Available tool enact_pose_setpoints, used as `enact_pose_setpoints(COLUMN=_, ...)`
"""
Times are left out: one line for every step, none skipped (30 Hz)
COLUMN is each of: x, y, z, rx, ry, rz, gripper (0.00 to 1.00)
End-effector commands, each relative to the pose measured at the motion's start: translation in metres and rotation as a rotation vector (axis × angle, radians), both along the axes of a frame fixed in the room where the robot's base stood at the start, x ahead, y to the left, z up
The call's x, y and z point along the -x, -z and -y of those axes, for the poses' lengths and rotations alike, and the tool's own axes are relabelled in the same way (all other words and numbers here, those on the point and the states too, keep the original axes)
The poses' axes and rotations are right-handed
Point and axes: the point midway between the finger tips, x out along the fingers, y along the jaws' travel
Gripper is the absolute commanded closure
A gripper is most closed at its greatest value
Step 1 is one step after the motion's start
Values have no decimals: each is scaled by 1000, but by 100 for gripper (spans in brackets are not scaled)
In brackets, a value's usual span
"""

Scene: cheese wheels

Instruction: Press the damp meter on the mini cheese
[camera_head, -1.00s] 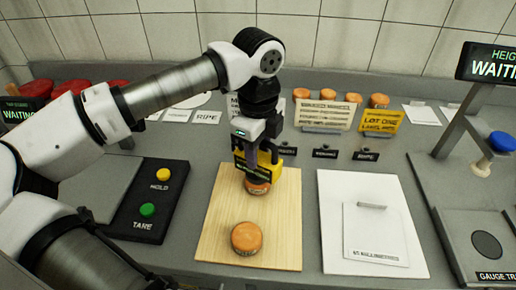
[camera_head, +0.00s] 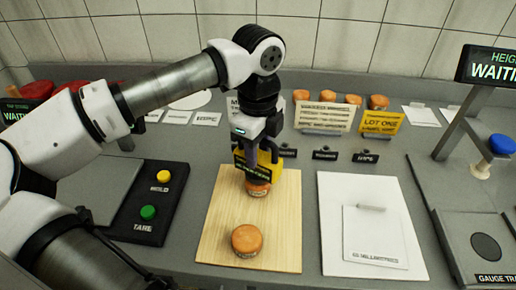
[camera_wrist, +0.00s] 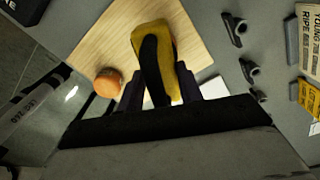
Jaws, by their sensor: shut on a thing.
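My gripper (camera_head: 258,147) is shut on the yellow and black damp meter (camera_head: 243,166), over the far part of the wooden board (camera_head: 222,215). Directly below the meter is an orange mini cheese (camera_head: 258,189); the meter hides its top, and I cannot tell whether they touch. A second orange mini cheese (camera_head: 247,240) sits nearer on the board, clear of the gripper. In the wrist view the meter (camera_wrist: 182,45) extends from between my fingers (camera_wrist: 160,92), and one mini cheese (camera_wrist: 107,82) shows beside it.
A black panel (camera_head: 128,220) with yellow and green buttons lies left. A white sheet (camera_head: 335,240) with a white plate lies right. The gauge stand (camera_head: 456,130) is far right. Small black labels (camera_head: 325,154), signs and several orange cheeses (camera_head: 378,102) stand behind.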

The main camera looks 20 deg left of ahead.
Motion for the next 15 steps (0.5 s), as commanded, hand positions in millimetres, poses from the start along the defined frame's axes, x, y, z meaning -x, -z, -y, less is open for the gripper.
enact_pose_setpoints(x=0, y=-9, z=0, rx=-2, ry=-1, rz=2, gripper=99)
enact_pose_setpoints(x=-1, y=-13, z=0, rx=-3, ry=-1, rz=2, gripper=99)
enact_pose_setpoints(x=-1, y=-17, z=0, rx=-4, ry=-1, rz=4, gripper=99)
enact_pose_setpoints(x=-1, y=-20, z=0, rx=-3, ry=-1, rz=5, gripper=99)
enact_pose_setpoints(x=-1, y=-23, z=0, rx=-3, ry=-1, rz=5, gripper=99)
enact_pose_setpoints(x=-1, y=-28, z=0, rx=-2, ry=-1, rz=5, gripper=99)
enact_pose_setpoints(x=-1, y=-31, z=0, rx=-2, ry=-1, rz=5, gripper=99)
enact_pose_setpoints(x=-1, y=-34, z=0, rx=-2, ry=-1, rz=5, gripper=99)
enact_pose_setpoints(x=-1, y=-38, z=0, rx=-2, ry=-1, rz=5, gripper=99)
enact_pose_setpoints(x=-1, y=-41, z=0, rx=-2, ry=-1, rz=5, gripper=99)
enact_pose_setpoints(x=-1, y=-44, z=-1, rx=-3, ry=-2, rz=7, gripper=99)
enact_pose_setpoints(x=-1, y=-48, z=-1, rx=-3, ry=-2, rz=7, gripper=99)
enact_pose_setpoints(x=-1, y=-51, z=-1, rx=-3, ry=-2, rz=7, gripper=99)
enact_pose_setpoints(x=-1, y=-54, z=-1, rx=-3, ry=-2, rz=7, gripper=99)
enact_pose_setpoints(x=-1, y=-58, z=0, rx=-3, ry=-2, rz=7, gripper=99)
